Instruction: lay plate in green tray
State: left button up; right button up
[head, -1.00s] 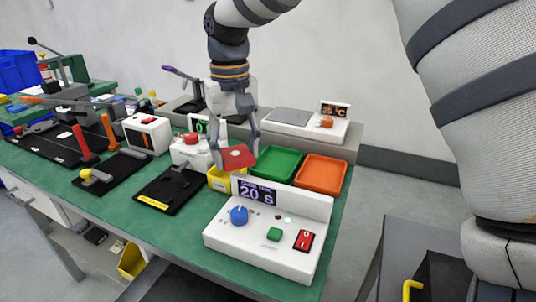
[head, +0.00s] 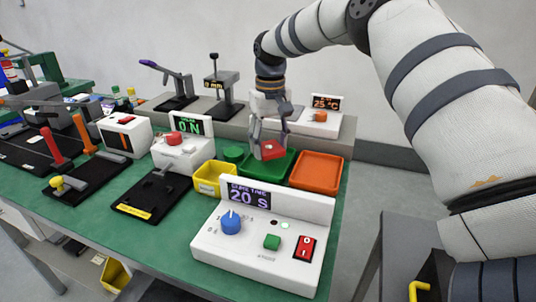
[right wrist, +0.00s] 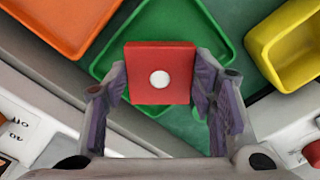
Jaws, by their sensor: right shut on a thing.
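The plate is a red square with a white dot in its middle (right wrist: 160,78); it also shows in the head view (head: 272,149). My right gripper (head: 270,140) is shut on the plate. In the right wrist view the fingers (right wrist: 160,95) stand on either side of it. The plate is over the green tray (head: 245,171), which shows behind it in the right wrist view (right wrist: 213,22). How far the plate is above the tray floor is hard to tell. My left gripper is not in view.
An orange tray (head: 316,172) is right of the green tray, and a yellow bin (head: 208,180) is left of it. A white timer box reading 20 S (head: 262,246) stands in front. A white device reading 25 °C (head: 310,122) stands behind.

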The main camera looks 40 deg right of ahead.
aim_at(269, 148)
jog(key=shift+a+f, duration=0.1)
jog(key=shift+f, duration=1.3)
jog(key=o, duration=0.8)
jog(key=shift+f, duration=0.2)
jog(key=shift+o, duration=0.2)
jog(key=shift+r, duration=0.1)
notch_tip(269, 148, up, 12)
jog(key=shift+r, duration=0.1)
